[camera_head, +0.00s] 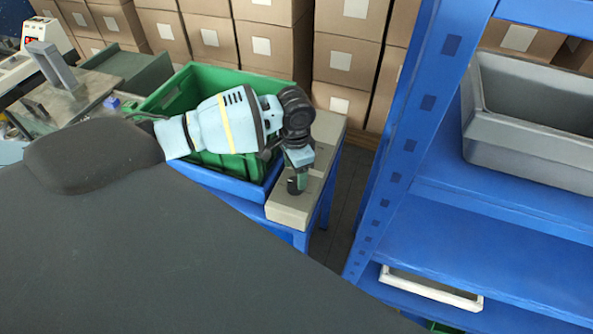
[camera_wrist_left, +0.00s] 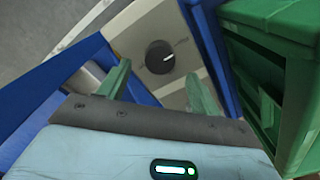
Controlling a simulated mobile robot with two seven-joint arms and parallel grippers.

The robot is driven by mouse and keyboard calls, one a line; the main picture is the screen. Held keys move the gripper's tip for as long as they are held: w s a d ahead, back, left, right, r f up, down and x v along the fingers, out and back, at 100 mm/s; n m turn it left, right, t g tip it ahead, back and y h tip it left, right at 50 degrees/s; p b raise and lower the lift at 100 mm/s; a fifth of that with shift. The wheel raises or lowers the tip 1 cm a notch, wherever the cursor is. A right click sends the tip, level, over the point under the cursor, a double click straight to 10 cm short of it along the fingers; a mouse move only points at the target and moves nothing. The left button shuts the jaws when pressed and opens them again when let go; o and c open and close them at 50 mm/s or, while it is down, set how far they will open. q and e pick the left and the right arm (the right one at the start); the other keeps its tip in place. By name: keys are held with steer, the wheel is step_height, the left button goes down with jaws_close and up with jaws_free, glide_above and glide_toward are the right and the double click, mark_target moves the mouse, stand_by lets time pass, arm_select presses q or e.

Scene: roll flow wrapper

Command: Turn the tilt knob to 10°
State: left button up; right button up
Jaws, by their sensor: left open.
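The tilt knob (camera_wrist_left: 160,57) is a round black dial with a white pointer line, set on a beige panel (camera_wrist_left: 125,38) in the left wrist view. Its line points right and slightly up in that view. My left gripper (camera_wrist_left: 158,82) is open, with one green finger on each side below the knob in the picture; I cannot tell whether either finger touches it. In the head view my left gripper (camera_head: 297,178) points down over the beige panel (camera_head: 290,211). The gripper makes the knob hard to make out there. My right gripper is not in view.
A green crate (camera_head: 175,98) stands beside the panel on a blue frame (camera_head: 232,194); it also shows in the left wrist view (camera_wrist_left: 295,100). A blue shelf (camera_head: 500,270) with a grey bin (camera_head: 530,155) stands to the right. Cardboard boxes (camera_head: 345,65) line the back.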

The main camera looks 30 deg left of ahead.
mark_target(295, 182)
arm_select(q)
steer(key=shift+f, duration=2.4)
steer(key=c, duration=1)
steer(key=shift+r+m, duration=0.1)
steer(key=shift+m, duration=0.2)
